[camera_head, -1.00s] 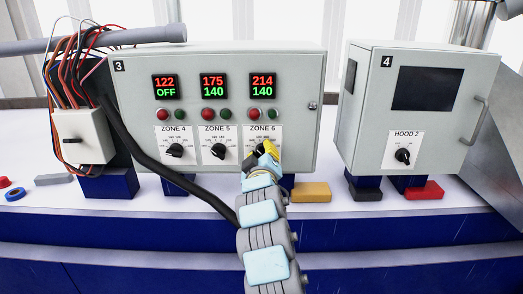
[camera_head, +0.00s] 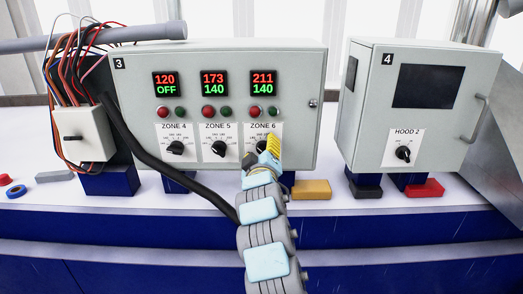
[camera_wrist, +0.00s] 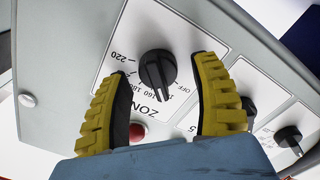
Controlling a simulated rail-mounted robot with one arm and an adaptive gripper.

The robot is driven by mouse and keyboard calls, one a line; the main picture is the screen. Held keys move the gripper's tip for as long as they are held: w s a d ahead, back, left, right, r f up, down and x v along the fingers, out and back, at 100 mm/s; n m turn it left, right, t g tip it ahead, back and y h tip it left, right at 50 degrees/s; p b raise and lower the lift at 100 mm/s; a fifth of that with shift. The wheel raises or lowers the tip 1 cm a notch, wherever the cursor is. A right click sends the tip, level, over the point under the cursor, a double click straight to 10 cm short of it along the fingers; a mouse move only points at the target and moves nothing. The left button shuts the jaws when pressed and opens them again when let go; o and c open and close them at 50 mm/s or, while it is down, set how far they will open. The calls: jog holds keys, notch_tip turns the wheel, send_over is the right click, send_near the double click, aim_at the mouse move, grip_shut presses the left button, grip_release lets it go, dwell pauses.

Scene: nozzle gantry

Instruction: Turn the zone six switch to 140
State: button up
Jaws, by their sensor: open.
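The zone six switch is a black knob on a white dial card on panel 3. In the wrist view the knob (camera_wrist: 157,70) stands between the fingers of my gripper (camera_wrist: 165,68), with a visible gap on either side. The gripper is open, its yellow ribbed fingers apart. In the head view my gripper (camera_head: 269,154) is in front of the lower right of the ZONE 6 card (camera_head: 257,128) and hides part of the knob. The display above (camera_head: 262,83) reads 211 in red and 140 in green. The knob's exact pointer mark cannot be read.
Zone 5 knob (camera_head: 219,148) and zone 4 knob (camera_head: 175,148) sit to the left on the same panel. Red and green lamps lie above the cards. Panel 4 (camera_head: 365,110) with the HOOD 2 knob (camera_head: 403,154) stands right. A black cable (camera_head: 150,150) hangs at left.

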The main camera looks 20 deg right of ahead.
jog(key=shift+s, duration=0.1)
jog(key=v, duration=1.2)
dwell(0.6)
